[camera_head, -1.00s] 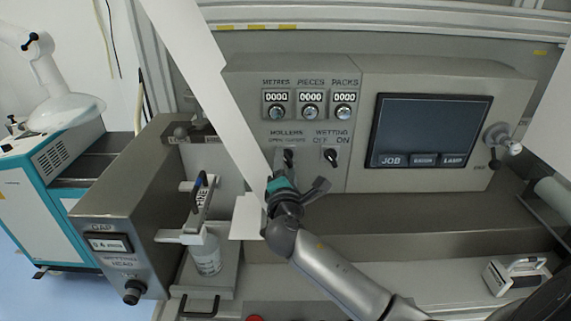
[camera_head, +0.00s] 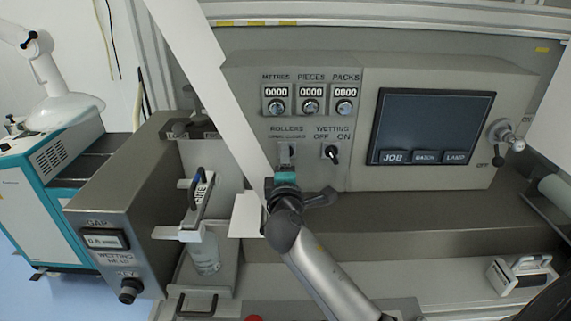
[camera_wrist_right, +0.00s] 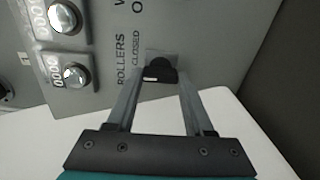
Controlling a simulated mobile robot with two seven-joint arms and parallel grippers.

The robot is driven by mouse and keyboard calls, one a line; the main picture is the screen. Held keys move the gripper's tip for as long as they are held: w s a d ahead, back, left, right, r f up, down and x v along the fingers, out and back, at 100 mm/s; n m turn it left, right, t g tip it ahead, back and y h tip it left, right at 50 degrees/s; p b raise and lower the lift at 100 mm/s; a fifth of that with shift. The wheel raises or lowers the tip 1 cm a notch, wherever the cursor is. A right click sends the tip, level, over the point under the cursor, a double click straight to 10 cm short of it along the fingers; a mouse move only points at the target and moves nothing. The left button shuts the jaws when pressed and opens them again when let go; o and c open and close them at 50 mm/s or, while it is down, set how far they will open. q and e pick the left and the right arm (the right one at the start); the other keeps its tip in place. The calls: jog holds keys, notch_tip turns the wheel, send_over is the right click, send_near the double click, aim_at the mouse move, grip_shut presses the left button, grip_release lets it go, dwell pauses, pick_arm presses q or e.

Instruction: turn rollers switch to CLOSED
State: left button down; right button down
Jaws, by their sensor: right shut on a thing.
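The rollers switch is a small dark knob (camera_wrist_right: 160,68) with a light mark, under the ROLLERS label on the grey control panel (camera_head: 420,70). CLOSED can be read beside it in the right wrist view. My right gripper (camera_head: 286,157) has come up to the panel from below. In the right wrist view its two fingers (camera_wrist_right: 159,82) converge on the knob, one at each side. In the head view the fingers mostly hide the knob, and I cannot tell which way it points. My left gripper is not in view.
The wetting switch (camera_head: 331,153) sits close to the right of my gripper. A white web (camera_head: 205,75) runs diagonally just left.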

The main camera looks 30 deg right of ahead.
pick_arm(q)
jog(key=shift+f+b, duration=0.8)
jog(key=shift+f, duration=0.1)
pick_arm(e)
jog(key=shift+m, duration=3.4)
jog(key=shift+c, duration=1.4)
grip_release()
jog(key=shift+r, duration=0.1)
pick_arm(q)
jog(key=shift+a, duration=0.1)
